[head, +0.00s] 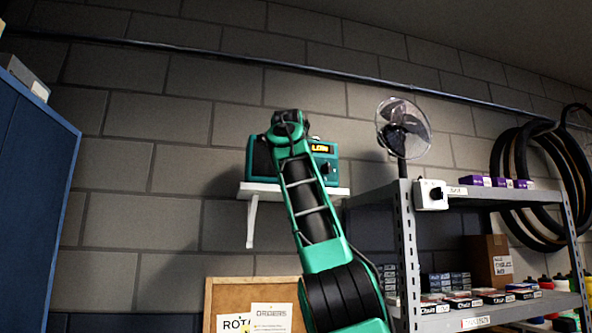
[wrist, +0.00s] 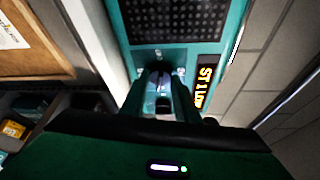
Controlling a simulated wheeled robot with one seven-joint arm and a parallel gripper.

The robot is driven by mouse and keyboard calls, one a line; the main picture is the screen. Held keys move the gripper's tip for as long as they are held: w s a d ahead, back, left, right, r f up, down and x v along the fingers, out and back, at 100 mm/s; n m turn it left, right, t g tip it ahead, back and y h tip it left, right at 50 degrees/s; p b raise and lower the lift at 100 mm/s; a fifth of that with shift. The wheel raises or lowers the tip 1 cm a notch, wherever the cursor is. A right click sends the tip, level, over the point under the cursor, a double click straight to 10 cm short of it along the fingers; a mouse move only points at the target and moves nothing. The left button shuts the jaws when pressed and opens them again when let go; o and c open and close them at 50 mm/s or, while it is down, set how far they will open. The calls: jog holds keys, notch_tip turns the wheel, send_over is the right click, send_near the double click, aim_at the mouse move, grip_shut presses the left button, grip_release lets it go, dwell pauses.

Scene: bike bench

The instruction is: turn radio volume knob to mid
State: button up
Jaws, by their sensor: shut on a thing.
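The teal radio (head: 327,163) stands on a white wall shelf. Its orange display (head: 320,148) seems to read "LOW". In the wrist view the radio (wrist: 123,37) shows a dark speaker grille and the lit display (wrist: 205,86), partly covered by my gripper. The dark volume knob (wrist: 158,69) sits on the radio's front between the fingertips. My gripper (wrist: 161,77) is shut on the knob, one finger on each side. In the head view my arm hides the gripper, the knob and part of the radio front.
The white shelf (head: 338,191) is narrow. A fan (head: 403,130) stands to the right, above a grey metal rack (head: 408,240) with boxes. A cork board (head: 232,287) is below and a blue cabinet (head: 35,165) is at left.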

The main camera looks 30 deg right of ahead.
jog(key=shift+r, duration=0.2)
jog(key=o, duration=1)
jog(key=shift+f, duration=0.1)
jog(key=shift+v, duration=5.3)
jog(key=shift+f, duration=0.1)
